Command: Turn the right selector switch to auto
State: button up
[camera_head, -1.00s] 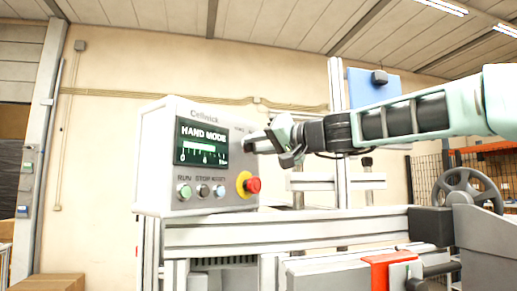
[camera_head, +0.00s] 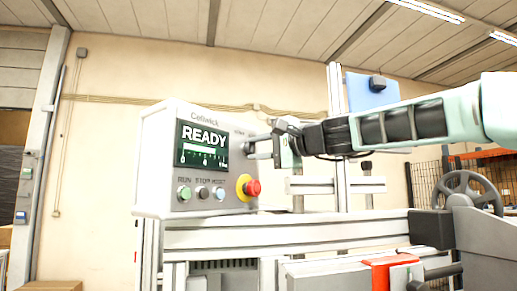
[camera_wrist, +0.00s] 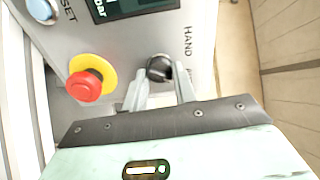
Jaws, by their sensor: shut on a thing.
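The control box (camera_head: 150,160) carries a screen (camera_head: 203,146) that reads "READY". The selector switch (camera_wrist: 160,68) is a dark round knob beside the word "HAND" in the wrist view. My gripper (camera_wrist: 161,82) is shut on it, with one finger on each side of the knob. In the head view my gripper (camera_head: 253,147) reaches the panel's upper right from the right and hides the knob. The "AUTO" mark is not legible in either view.
A red emergency stop (camera_head: 252,188) on a yellow ring sits just below my gripper on the panel. Green, black and blue-grey buttons (camera_head: 202,192) sit to its left. A metal frame post (camera_head: 341,190) and a handwheel (camera_head: 467,192) stand to the right.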

jog(key=shift+f+m, duration=0.1)
jog(key=shift+m, duration=0.5)
jog(key=o, duration=1)
jog(key=shift+c, duration=0.2)
jog(key=b+v, duration=0.8)
jog(key=v, duration=0.9)
jog(key=shift+d, duration=0.2)
jog(key=shift+s, duration=0.2)
